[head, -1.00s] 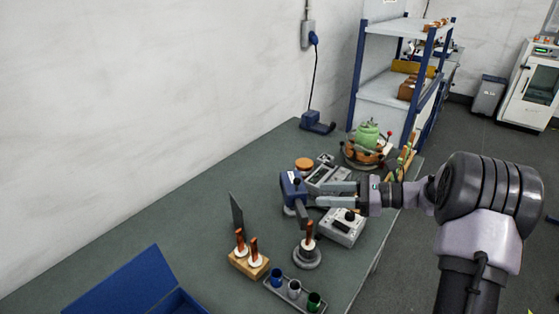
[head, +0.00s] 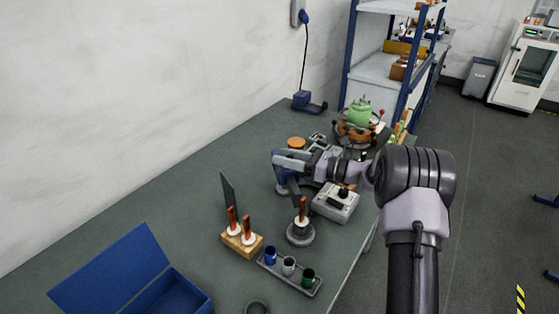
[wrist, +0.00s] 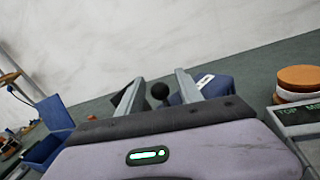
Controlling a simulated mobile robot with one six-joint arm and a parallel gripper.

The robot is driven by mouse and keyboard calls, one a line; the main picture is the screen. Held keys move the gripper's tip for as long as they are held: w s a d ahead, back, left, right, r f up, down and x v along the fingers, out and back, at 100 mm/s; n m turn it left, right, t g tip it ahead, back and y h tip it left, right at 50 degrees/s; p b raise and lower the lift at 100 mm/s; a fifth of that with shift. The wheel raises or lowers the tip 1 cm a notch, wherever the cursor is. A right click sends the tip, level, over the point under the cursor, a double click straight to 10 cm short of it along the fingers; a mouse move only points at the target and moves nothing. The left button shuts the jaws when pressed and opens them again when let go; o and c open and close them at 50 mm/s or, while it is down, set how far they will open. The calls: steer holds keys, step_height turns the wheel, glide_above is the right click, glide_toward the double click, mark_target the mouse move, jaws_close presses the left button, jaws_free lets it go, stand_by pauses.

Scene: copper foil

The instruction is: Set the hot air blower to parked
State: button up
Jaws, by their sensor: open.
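The hot air blower (head: 281,184) is a blue body with a dark grey nozzle, standing on the green bench in the head view; my gripper partly hides its upper part. My gripper (head: 285,160) is open with its fingers at the blower's top. I cannot tell whether the fingers touch the knob.
A grey control box (head: 335,204), a round stand with a copper rod (head: 300,234), a wooden block with copper rods (head: 242,241) and a cup tray (head: 290,275) stand close by. An open blue box (head: 125,270) is at lower left. The bench's left back is clear.

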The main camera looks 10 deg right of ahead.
steer(key=shift+x, duration=0.95)
jaws_close()
stand_by(0.7)
